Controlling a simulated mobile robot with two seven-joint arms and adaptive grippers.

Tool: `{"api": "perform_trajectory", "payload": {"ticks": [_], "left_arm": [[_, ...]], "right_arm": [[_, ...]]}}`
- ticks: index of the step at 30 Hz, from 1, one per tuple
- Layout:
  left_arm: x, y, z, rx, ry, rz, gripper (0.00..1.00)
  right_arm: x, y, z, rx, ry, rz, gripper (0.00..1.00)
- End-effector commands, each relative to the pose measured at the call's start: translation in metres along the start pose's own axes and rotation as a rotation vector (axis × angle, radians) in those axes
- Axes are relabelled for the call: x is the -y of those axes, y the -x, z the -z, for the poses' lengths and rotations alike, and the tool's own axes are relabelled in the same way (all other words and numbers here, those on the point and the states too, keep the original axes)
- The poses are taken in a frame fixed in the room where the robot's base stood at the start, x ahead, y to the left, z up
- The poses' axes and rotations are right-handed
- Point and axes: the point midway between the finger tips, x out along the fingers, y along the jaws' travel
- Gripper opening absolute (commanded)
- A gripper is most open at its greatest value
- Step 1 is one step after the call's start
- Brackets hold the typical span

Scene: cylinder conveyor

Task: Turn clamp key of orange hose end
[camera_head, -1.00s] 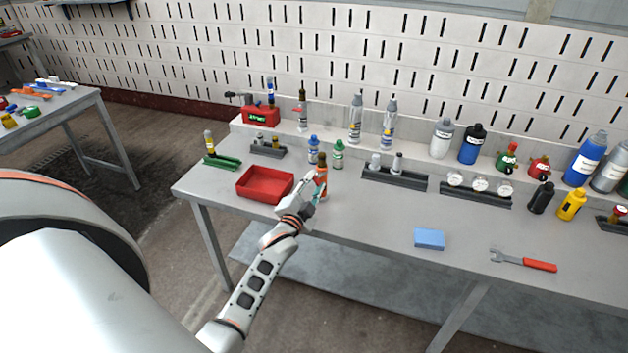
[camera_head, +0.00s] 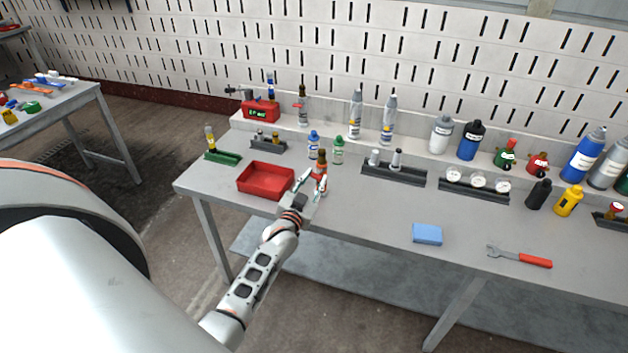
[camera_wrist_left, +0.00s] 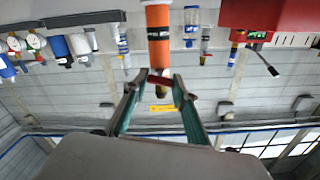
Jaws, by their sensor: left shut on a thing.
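The orange hose end (camera_head: 320,171) stands upright on the bench, right of the red tray, its lower part partly hidden by my left gripper (camera_head: 312,183). In the left wrist view, which looks upside down, the orange hose end (camera_wrist_left: 158,25) hangs from the top edge with a dark section beyond it. My left gripper (camera_wrist_left: 160,82) has its two green-edged fingers converging on a small red clamp key (camera_wrist_left: 160,79), and it is shut on that key. The key's exact angle is too small to tell. My right gripper is not in view.
A red tray (camera_head: 265,191) lies just left of my left gripper. Blue (camera_head: 313,141) and green (camera_head: 338,152) capped bottles stand close behind. A blue block (camera_head: 427,233) and a red-handled wrench (camera_head: 519,257) lie to the right.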

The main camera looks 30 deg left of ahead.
Motion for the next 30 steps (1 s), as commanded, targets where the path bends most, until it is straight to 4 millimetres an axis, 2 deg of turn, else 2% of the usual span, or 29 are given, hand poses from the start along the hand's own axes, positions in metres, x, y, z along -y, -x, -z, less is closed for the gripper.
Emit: {"api": "perform_trajectory", "payload": {"ticks": [14,15,17,26,30], "left_arm": [[0.0000,-0.0001,0.0003,0.000,0.015,0.000,0.06],[0.0000,-0.0001,0.0003,0.000,0.015,0.000,0.32],[0.0000,-0.0001,0.0003,0.000,0.015,0.000,0.44],[0.0000,0.0001,0.0001,0.000,0.014,0.000,0.44],[-0.0005,0.0070,-0.0009,0.001,0.015,0.000,0.44]], "right_arm": [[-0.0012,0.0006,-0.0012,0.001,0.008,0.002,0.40],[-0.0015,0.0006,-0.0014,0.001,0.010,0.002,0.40],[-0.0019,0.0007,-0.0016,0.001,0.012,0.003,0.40],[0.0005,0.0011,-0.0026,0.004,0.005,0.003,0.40],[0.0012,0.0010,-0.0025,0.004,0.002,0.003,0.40]]}}
